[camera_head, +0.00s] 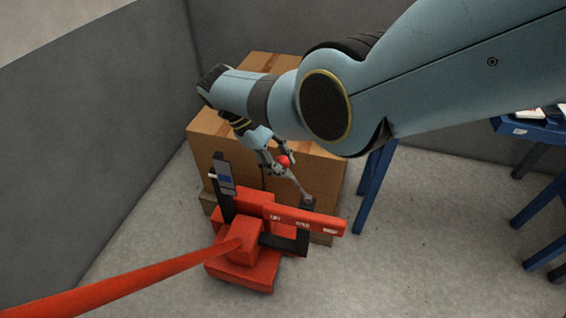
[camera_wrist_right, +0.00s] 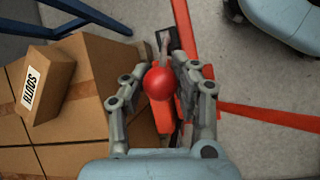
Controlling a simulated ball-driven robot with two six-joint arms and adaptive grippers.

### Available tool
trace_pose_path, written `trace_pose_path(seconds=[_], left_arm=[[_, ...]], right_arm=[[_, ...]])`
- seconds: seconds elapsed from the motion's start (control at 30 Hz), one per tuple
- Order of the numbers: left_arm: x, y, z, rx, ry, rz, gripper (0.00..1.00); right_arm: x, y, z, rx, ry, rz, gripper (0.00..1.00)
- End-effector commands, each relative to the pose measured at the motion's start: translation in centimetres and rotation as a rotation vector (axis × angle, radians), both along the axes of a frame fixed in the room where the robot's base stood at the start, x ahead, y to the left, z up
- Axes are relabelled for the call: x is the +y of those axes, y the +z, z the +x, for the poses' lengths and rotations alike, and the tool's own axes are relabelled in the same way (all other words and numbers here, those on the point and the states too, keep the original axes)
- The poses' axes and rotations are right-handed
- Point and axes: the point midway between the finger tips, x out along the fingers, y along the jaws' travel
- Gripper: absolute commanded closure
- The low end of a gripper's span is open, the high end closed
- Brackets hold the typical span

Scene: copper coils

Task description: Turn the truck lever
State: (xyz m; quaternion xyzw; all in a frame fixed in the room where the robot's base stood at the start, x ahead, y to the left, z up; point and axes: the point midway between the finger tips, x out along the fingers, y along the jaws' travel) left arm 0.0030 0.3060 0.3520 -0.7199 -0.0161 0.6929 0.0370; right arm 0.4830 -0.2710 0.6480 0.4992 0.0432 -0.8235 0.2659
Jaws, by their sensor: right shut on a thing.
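The red and black truck (camera_head: 254,235) stands on the floor in front of the boxes. Its lever is a grey rod with a red ball knob (camera_head: 283,160), rising at a tilt from the black part of the truck. My right gripper (camera_head: 277,163) is shut on the knob. In the right wrist view the knob (camera_wrist_right: 160,83) sits between the two fingers of the right gripper (camera_wrist_right: 162,90), with the grey lever rod (camera_wrist_right: 164,43) beyond it. My left gripper is not in view.
Stacked cardboard boxes (camera_head: 205,125) stand right behind the truck. The truck's long red handle (camera_head: 130,280) reaches to the lower left. Blue legs (camera_head: 375,185) stand right of the boxes, and a blue table (camera_head: 535,130) is at the far right.

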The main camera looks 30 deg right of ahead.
Motion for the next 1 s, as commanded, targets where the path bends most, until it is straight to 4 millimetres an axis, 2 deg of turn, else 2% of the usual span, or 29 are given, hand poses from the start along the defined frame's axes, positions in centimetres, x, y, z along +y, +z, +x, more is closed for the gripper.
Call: trace_pose_path(seconds=[0.13, 0.17, 0.37, 0.6, 0.73, 0.87, 1.0], left_arm=[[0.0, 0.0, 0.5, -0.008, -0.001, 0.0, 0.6], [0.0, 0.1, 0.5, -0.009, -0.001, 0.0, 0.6], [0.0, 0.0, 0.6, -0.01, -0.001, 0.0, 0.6], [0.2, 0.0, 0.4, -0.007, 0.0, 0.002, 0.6], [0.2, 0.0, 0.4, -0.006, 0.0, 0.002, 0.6], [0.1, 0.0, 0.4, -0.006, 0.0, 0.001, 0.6], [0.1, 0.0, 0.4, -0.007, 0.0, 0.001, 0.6]], right_arm=[[0.2, 0.3, 0.4, -0.011, 0.003, 0.005, 1.0], [0.2, 0.3, 0.4, -0.011, 0.003, 0.005, 0.71], [0.2, 0.2, 0.3, -0.007, 0.002, 0.003, 0.45], [0.1, 0.1, 0.2, -0.005, 0.001, 0.003, 0.45], [0.5, 0.8, 0.6, -0.007, 0.002, 0.003, 0.45], [1.5, 2.8, 1.4, -0.008, 0.003, 0.005, 0.45], [2.7, 5.6, 2.6, -0.009, 0.003, 0.003, 0.45]])
